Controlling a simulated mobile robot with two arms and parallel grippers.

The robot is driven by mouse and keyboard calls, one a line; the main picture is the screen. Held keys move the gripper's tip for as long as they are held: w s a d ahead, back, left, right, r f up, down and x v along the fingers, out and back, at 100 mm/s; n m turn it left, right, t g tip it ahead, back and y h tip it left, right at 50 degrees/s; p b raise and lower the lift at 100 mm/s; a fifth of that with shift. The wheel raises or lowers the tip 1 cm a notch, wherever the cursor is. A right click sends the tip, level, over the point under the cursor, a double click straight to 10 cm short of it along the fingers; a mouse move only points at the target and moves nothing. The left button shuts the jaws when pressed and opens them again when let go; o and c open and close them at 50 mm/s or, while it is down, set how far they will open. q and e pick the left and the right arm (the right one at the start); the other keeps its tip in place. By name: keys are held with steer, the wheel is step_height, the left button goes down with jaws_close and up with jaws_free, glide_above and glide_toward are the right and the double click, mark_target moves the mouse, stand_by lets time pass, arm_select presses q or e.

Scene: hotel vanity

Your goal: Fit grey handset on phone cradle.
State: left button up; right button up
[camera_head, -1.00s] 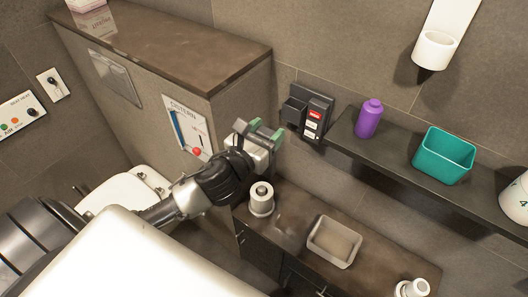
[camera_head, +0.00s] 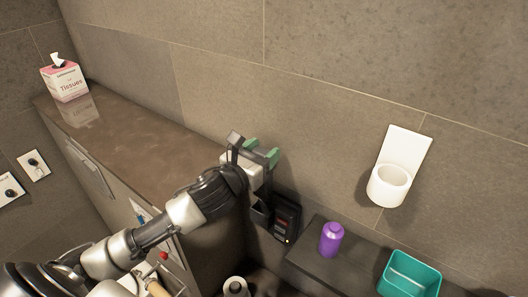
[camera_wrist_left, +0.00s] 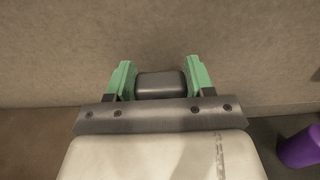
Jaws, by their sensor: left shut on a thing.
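My left gripper (camera_head: 261,151) is shut on the grey handset (camera_head: 236,140), whose dark end sticks up left of the green fingers. In the left wrist view, the handset (camera_wrist_left: 162,85) shows as a dark grey rounded block between the fingers of the left gripper (camera_wrist_left: 160,68). The dark phone cradle (camera_head: 288,213) is on the wall, just below and to the right of the gripper. The arm and gripper hide part of the handset. The handset appears raised above the cradle; whether any part touches it cannot be told. My right gripper is out of view.
A dark shelf right of the cradle holds a purple bottle (camera_head: 331,239) and a teal bin (camera_head: 409,276). A white wall holder (camera_head: 389,184) is above them. A brown ledge (camera_head: 135,140) runs left, with a tissue box (camera_head: 66,82) at its far end. The wall above is clear.

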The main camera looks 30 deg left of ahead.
arm_select(q)
steer(key=shift+f, duration=0.25)
steer(key=shift+w+f+b, duration=0.1)
steer(key=shift+f+b, duration=0.1)
steer(key=shift+b, duration=0.15)
steer(key=shift+w+f+b, duration=0.1)
steer(key=shift+f+b, duration=2)
steer(key=shift+f, duration=0.3)
steer(key=shift+f+b, duration=1.75)
steer(key=shift+f, duration=0.8)
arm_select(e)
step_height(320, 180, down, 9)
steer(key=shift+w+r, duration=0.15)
arm_select(q)
steer(key=o, duration=1.4)
steer(key=shift+d, duration=0.1)
